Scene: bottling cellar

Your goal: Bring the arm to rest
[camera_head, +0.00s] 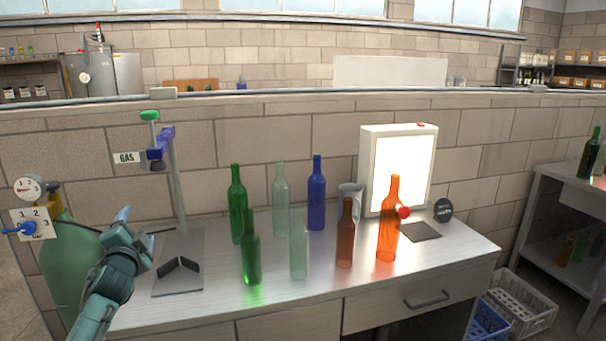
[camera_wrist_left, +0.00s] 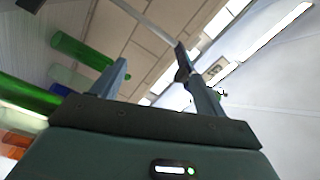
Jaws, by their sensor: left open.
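My left gripper (camera_head: 128,230) is raised at the left end of the metal bench (camera_head: 215,310), left of the bottles. In the left wrist view its two fingers (camera_wrist_left: 152,66) stand apart with nothing between them. The left arm (camera_head: 97,305) comes up from the bottom left corner. My right gripper is not in view.
A stand with a blue clamp (camera_head: 160,145) rises close to the gripper. A gas cylinder (camera_head: 70,250) stands at the left. Several bottles, including a green one (camera_head: 237,205) and an orange one (camera_head: 387,225), stand before a lit panel (camera_head: 400,170). Crates (camera_head: 520,305) sit at right.

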